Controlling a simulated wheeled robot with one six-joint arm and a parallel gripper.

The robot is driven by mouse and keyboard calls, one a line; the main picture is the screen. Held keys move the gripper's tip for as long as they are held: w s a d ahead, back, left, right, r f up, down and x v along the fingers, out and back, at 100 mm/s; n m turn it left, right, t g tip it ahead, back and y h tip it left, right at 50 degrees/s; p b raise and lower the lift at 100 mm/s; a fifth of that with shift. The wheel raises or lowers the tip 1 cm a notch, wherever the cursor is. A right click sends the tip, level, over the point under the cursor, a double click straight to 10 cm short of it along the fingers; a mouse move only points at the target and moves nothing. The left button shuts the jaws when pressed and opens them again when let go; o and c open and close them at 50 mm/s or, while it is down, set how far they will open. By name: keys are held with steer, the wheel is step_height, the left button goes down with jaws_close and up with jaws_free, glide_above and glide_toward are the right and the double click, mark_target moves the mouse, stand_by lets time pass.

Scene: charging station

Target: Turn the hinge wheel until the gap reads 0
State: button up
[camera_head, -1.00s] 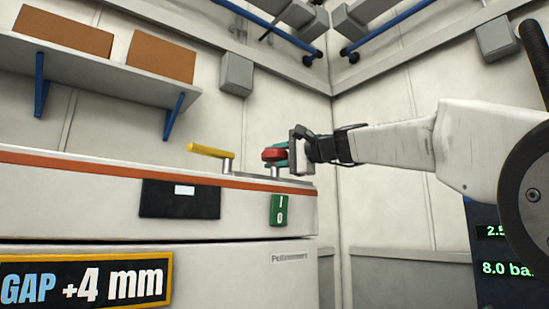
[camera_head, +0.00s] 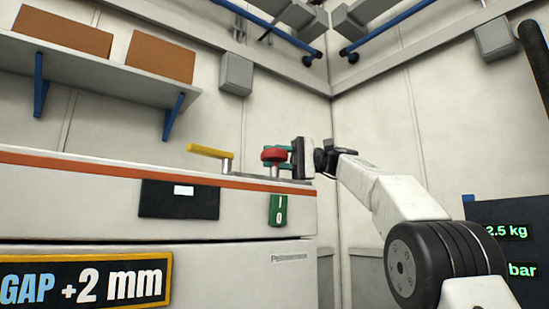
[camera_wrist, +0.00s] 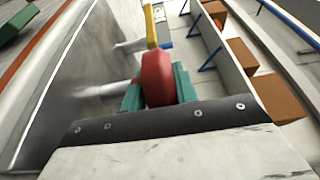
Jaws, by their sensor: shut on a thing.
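The red hinge wheel (camera_head: 275,155) sits on a short metal post on top of the white machine (camera_head: 100,185). My gripper (camera_head: 278,158) reaches it from the right, its teal fingers shut on the wheel. In the wrist view the red wheel (camera_wrist: 158,78) stands between the two teal fingers (camera_wrist: 158,90). The gap sign (camera_head: 85,281) on the machine's front reads "GAP +2 mm".
A yellow lever (camera_head: 210,151) stands left of the wheel. A green I/O switch (camera_head: 278,210) and a dark panel (camera_head: 179,199) are on the front. A shelf (camera_head: 90,80) with brown boxes hangs behind. A dark display (camera_head: 510,240) stands at the lower right.

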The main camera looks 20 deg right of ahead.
steer(key=shift+n+g, duration=0.9)
steer(key=shift+g, duration=0.7)
steer(key=o, duration=1)
steer(key=shift+m+t, duration=0.3)
steer(key=shift+t, duration=0.2)
